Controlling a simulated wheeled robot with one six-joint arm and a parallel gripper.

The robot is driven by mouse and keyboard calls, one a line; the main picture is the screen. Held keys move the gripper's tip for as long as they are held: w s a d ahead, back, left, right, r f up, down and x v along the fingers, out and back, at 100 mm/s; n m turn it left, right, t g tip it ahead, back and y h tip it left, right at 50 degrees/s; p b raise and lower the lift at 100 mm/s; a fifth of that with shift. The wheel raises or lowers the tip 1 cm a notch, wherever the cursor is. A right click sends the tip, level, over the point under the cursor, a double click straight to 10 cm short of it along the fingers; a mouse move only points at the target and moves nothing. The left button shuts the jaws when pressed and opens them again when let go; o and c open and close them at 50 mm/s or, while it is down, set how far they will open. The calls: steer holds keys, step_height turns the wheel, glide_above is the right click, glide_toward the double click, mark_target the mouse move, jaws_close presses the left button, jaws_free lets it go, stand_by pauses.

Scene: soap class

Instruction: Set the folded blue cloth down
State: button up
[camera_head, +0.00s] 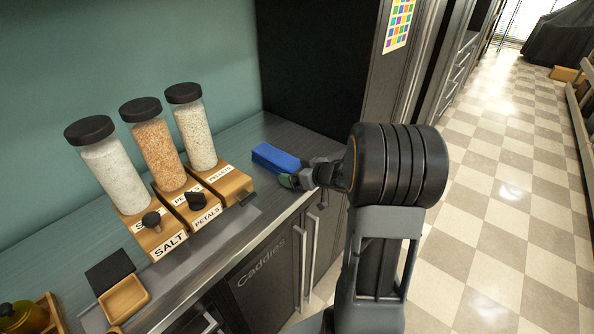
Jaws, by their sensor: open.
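The folded blue cloth (275,157) is a blue block shape on the dark countertop (262,130), near the tall dark cabinet at the back. My gripper (289,181) is open at the cloth's near right end, low over the counter by its front edge. The fingertips are small in view and partly hidden by my wrist. I cannot tell whether they touch the cloth.
Three clear dispensers with black lids, salt (117,175), petals (155,145) and pellets (193,130), stand left of the cloth on wooden bases. A small wooden tray (124,299) sits front left. The tall dark cabinet (310,70) rises behind. The checkered floor (500,220) is clear at right.

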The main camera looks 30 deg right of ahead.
steer(key=shift+r, duration=0.25)
steer(key=p+v, duration=0.2)
steer(key=v, duration=0.9)
step_height(320, 180, up, 5)
steer(key=w+m+h, duration=0.3)
steer(key=h, duration=0.5)
steer(key=s+a+f+m+g+y, duration=0.1)
steer(key=s+a+f+g+y, duration=0.1)
steer(key=s+a+g, duration=0.6)
steer(key=s+a+f, duration=0.1)
steer(key=s+a, duration=0.6)
steer(key=shift+a+f+m+g+y, duration=0.2)
steer(key=shift+f+m+g+y, duration=0.1)
